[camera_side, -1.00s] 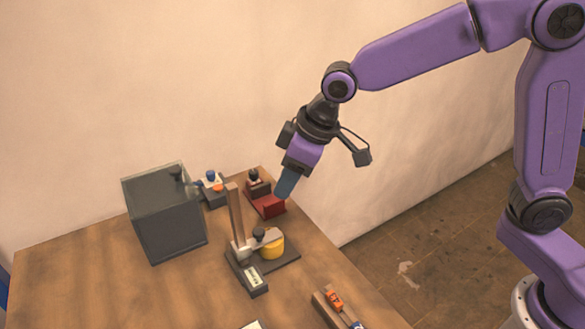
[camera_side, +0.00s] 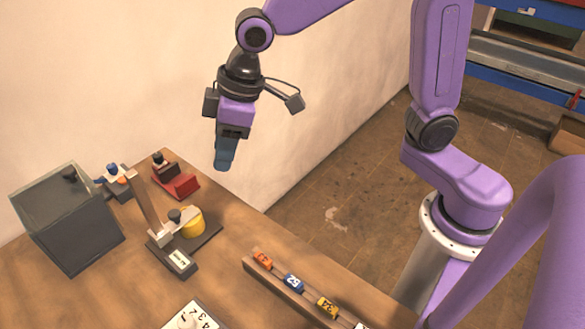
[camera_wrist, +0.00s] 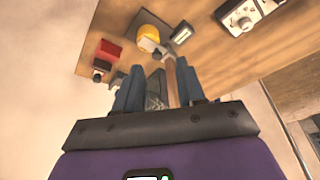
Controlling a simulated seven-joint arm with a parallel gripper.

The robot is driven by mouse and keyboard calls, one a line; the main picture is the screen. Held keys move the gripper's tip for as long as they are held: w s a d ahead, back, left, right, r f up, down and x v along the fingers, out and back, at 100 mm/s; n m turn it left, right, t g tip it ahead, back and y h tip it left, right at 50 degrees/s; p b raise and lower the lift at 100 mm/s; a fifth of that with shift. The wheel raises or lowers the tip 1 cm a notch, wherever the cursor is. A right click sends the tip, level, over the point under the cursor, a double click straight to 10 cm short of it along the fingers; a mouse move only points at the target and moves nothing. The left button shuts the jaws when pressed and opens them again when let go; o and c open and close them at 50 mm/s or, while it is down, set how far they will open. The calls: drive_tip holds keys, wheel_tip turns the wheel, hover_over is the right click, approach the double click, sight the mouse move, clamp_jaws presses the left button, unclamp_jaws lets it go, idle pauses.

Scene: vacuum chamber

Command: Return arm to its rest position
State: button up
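My gripper (camera_side: 224,158) hangs almost straight down in the side view, in the air beyond the table's back right edge, clear of the red fixture. In the wrist view my gripper (camera_wrist: 158,80) shows its two blue-grey fingers apart, with a gap between them. Nothing is held in the gap; a wooden post and a dark box show behind it. The vacuum chamber, a dark box (camera_side: 82,236) with a see-through upper part, stands at the table's left. A small valve-like part with a blue knob (camera_side: 113,169) is beside it.
The red fixture (camera_side: 180,186) is nearest my gripper. A dark stand with a wooden post (camera_side: 145,202) and yellow cylinder (camera_side: 193,222) is in front. A wooden rack (camera_side: 290,292) holds several numbered blocks. A white dial panel (camera_side: 205,312) lies near. Open floor is right of the table.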

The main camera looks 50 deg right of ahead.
drive_tip(key=s+d+f+n+g+h, duration=0.2)
drive_tip(key=s+d+f+n, duration=0.1)
drive_tip(key=s+d, duration=1.5)
drive_tip(key=s+f, duration=0.1)
drive_tip(key=s, duration=0.2)
idle(1.0)
